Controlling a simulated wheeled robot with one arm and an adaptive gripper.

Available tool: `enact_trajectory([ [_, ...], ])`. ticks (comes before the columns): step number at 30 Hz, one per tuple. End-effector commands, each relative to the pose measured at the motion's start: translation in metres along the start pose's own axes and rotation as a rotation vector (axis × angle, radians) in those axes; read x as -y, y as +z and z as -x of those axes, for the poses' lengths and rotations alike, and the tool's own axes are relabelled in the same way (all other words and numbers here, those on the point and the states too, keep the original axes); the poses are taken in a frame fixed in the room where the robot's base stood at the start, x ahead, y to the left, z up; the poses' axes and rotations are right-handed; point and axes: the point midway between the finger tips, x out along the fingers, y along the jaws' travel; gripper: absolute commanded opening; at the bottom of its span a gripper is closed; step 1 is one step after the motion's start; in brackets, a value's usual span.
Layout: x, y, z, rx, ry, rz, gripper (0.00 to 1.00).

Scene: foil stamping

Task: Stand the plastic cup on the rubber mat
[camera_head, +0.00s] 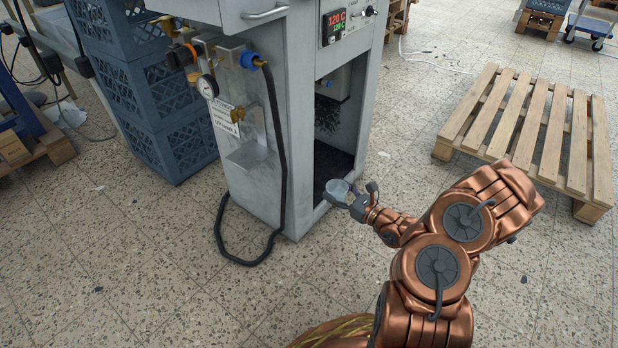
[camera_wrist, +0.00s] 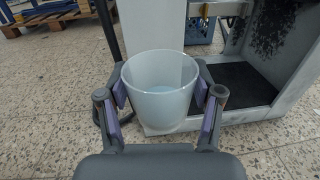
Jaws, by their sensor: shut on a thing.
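The plastic cup (camera_head: 337,188) is whitish and translucent, and it is upright between the fingers of my gripper (camera_head: 351,196) in the head view. In the wrist view the cup (camera_wrist: 158,90) is seen from above at a slant, open end up and empty. The purple pads of my gripper (camera_wrist: 161,100) press on both its sides. The dark rubber mat (camera_wrist: 243,85) lies on the floor of the machine's open bay, right of and beyond the cup. In the head view the mat (camera_head: 331,164) shows inside the opening. The cup is outside the bay, in front of its left side.
The grey machine (camera_head: 262,195) has side walls around the bay (camera_wrist: 297,85). A black hose (camera_head: 281,150) hangs down its left side to the floor. Blue crates (camera_head: 160,120) stand at left and a wooden pallet (camera_head: 528,130) lies at right. The tiled floor between is clear.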

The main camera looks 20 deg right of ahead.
Motion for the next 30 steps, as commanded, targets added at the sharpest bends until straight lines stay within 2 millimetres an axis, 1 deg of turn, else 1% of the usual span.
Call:
enact_trajectory([
  [1,0.008,-0.014,0.006,-0.002,-0.031,-0.003,0.31],
  [4,0.022,-0.038,0.017,-0.004,-0.086,-0.003,0.31],
  [9,0.042,-0.071,0.033,-0.002,-0.168,-0.003,0.31],
  [13,0.054,-0.090,0.042,-0.001,-0.215,0.000,0.31],
  [19,0.068,-0.111,0.051,-0.001,-0.268,0.001,0.31],
  [30,0.068,-0.109,0.051,0.002,-0.268,0.001,0.31],
])
